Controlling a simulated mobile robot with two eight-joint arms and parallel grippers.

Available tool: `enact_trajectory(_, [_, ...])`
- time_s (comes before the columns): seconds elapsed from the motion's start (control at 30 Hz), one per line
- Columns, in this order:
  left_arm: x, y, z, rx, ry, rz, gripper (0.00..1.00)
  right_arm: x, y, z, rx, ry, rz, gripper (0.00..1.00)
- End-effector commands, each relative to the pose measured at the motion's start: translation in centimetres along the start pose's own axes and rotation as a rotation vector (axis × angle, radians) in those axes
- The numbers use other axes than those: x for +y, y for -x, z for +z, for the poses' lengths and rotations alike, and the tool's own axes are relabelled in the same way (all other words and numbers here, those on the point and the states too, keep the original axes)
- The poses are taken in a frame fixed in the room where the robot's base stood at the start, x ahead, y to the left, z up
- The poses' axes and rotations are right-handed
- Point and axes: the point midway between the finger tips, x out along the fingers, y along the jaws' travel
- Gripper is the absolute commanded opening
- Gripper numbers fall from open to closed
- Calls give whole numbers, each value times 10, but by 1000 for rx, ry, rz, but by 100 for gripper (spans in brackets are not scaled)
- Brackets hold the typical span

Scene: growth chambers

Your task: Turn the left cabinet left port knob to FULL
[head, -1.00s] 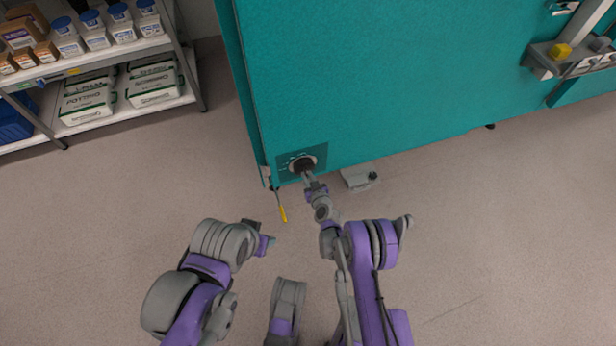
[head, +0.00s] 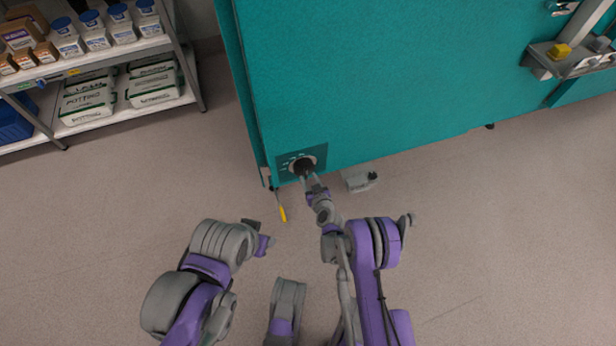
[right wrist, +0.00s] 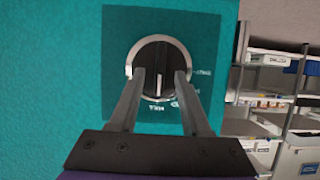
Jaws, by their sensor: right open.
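The black port knob (head: 303,165) with a pale ring sits on a dark teal panel (head: 286,172) low on the teal cabinet (head: 370,70). My right gripper (head: 306,176) is at the knob. In the right wrist view, the knob (right wrist: 158,62) has a ridge standing nearly upright in the picture. My right gripper's two fingers (right wrist: 156,88) are open, with their tips at either side of the knob's lower half; contact cannot be told. White lettering on the panel (right wrist: 200,35) is upside down and partly hidden by the fingers. My left gripper (head: 262,243) is over the floor, jaws unclear.
A yellow-handled tool (head: 281,212) hangs or lies by the cabinet's lower left corner. A grey box (head: 359,179) is on the floor right of the panel. A shelf rack (head: 130,115) with tubs and bags stands at left. The floor at right is clear.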

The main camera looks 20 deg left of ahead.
Motion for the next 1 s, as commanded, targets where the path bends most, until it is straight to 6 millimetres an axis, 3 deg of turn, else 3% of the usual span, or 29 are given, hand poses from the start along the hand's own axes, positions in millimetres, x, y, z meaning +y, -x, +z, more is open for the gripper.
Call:
enact_trajectory(0.2, [0, 8, -1, -1, 0, 0, 50, 1, 47, -2, 0, -2, 1, 48])
enact_trajectory(0.4, [0, 12, -2, 0, 0, 0, 50, 0, 79, -1, 0, -1, 1, 48])
enact_trajectory(0.6, [0, 13, -2, 0, 0, 0, 50, 0, 90, -1, 1, -1, 1, 48])
enact_trajectory(1.0, [0, 13, -2, 0, 0, 0, 50, 0, 90, 0, 0, -1, 0, 48])
